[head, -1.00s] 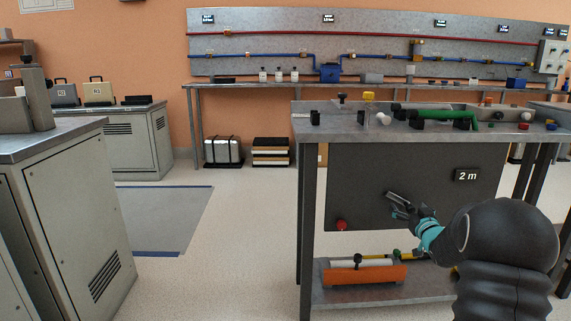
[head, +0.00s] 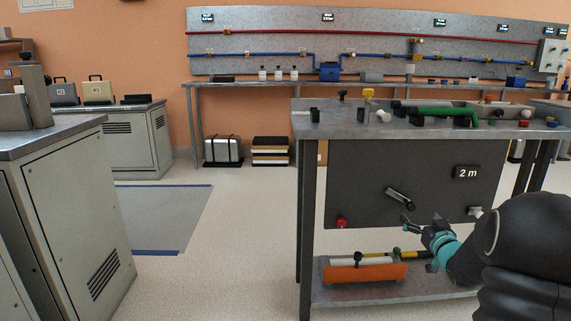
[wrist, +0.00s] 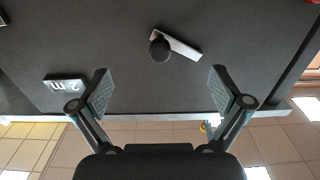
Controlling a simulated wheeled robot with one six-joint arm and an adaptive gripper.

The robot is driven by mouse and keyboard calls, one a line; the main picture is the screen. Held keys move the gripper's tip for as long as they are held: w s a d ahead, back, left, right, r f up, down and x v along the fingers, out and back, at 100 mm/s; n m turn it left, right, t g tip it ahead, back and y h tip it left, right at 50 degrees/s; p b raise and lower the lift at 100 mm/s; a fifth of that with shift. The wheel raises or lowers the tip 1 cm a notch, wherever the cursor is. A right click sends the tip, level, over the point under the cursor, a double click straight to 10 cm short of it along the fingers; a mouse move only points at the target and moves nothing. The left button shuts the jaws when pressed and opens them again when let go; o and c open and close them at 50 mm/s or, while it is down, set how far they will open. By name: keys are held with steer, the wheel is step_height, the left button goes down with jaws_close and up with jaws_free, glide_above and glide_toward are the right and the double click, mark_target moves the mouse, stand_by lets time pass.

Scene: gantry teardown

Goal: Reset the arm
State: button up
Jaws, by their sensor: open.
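My gripper (head: 424,226) is open and empty in front of the dark panel (head: 350,180) under the workbench. A short grey lever with a dark knob (head: 399,198) sits tilted on that panel, up and left of the gripper in the head view. The wrist view shows the lever (wrist: 182,45) beyond my two spread fingers (wrist: 162,92), apart from both. Nothing is between the fingers.
An orange tray (head: 365,273) lies on the lower shelf (head: 335,296).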

steer(key=s+d+f+m+g+h, duration=0.1)
steer(key=s+d+f+g+h, duration=0.15)
steer(key=f, duration=0.35)
steer(key=s+d+f+m+g+h, duration=0.1)
steer(key=s+d+f+g+h, duration=0.15)
steer(key=f+g, duration=0.2)
steer(key=s+a+m+g+p, duration=0.1)
steer(key=s+a+g+p, duration=0.2)
steer(key=s, duration=0.7)
steer(key=s+a+r+g+y+p, duration=0.25)
steer(key=s+a+r, duration=0.35)
steer(key=s+a, duration=0.35)
steer(key=s+a+r+g+y+p, duration=0.1)
steer(key=s+a+r+g, duration=0.3)
steer(key=s+a, duration=0.55)
steer(key=s+a+r+n+t+p, duration=0.1)
steer(key=s+a+r+t+p, duration=0.1)
steer(key=s+a+r, duration=0.1)
steer(key=s+a+r+n+t+p, duration=0.1)
steer(key=s+a+r+t+p, duration=0.1)
steer(key=r, duration=0.6)
steer(key=s+a+y, duration=0.1)
steer(key=s, duration=0.1)
steer(key=shift+s+r+n, duration=0.3)
steer(key=shift+s, duration=0.1)
steer(key=shift+a, duration=0.1)
